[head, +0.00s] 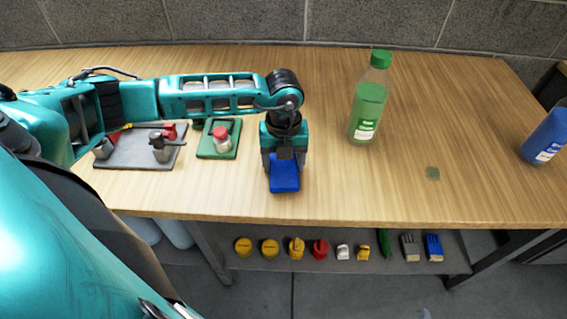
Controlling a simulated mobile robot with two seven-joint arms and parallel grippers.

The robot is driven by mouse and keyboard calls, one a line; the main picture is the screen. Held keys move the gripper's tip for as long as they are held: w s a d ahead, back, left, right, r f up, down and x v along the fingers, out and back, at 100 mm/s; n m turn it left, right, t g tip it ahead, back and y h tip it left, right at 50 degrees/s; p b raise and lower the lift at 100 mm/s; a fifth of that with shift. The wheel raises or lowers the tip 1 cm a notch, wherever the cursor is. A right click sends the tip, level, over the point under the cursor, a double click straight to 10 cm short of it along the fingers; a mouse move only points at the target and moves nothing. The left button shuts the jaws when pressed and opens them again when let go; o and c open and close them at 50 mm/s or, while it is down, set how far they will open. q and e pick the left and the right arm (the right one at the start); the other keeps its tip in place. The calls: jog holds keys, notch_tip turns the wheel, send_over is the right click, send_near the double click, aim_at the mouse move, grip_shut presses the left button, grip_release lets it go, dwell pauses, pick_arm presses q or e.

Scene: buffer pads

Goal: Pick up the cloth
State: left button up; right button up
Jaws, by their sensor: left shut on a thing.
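A blue cloth (285,184) is at the middle of the wooden table, near its front edge. My left gripper (285,165) points down over it and is shut on its upper part. The lower part of the cloth shows below the fingers. I cannot tell whether the cloth still touches the table top. My right gripper is not in view.
A green bottle (368,105) stands right of the gripper, and a blue bottle (545,137) at the right edge. Several small items sit on the lower shelf (335,265).

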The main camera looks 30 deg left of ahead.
aim_at(284, 163)
pick_arm(q)
notch_tip(284, 163, up, 20)
jog(key=shift+p, duration=0.5)
dwell(0.3)
jog(key=o, duration=0.4)
jog(key=c, duration=0.3)
